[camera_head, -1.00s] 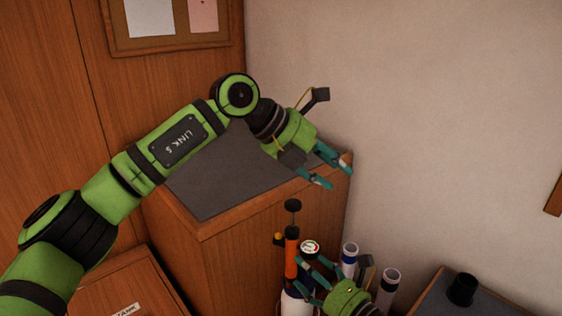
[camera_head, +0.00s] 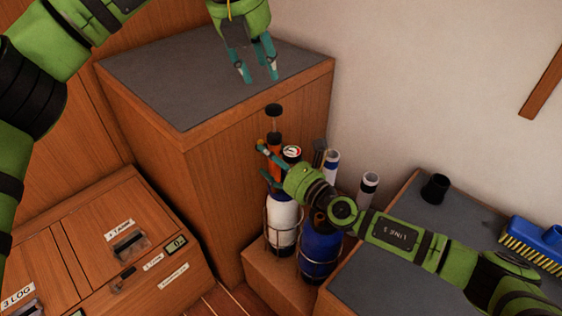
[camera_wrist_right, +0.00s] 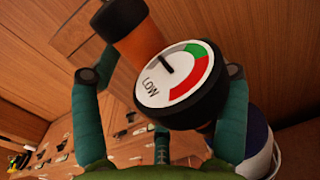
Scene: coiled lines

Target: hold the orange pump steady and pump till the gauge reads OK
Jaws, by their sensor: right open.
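The orange pump (camera_head: 274,148) stands upright in front of the tall wooden cabinet, with a black handle (camera_head: 274,109) on top. My left gripper (camera_head: 259,76) is open and empty, above and left of the handle.
A white bottle (camera_head: 283,222) and a blue bottle (camera_head: 320,256) stand in wire holders below the pump. Rolled tubes (camera_head: 368,187) stand beside them. The grey cabinet top (camera_head: 180,90) is clear. A black cup (camera_head: 435,188) and blue brush (camera_head: 540,236) are on the right counter.

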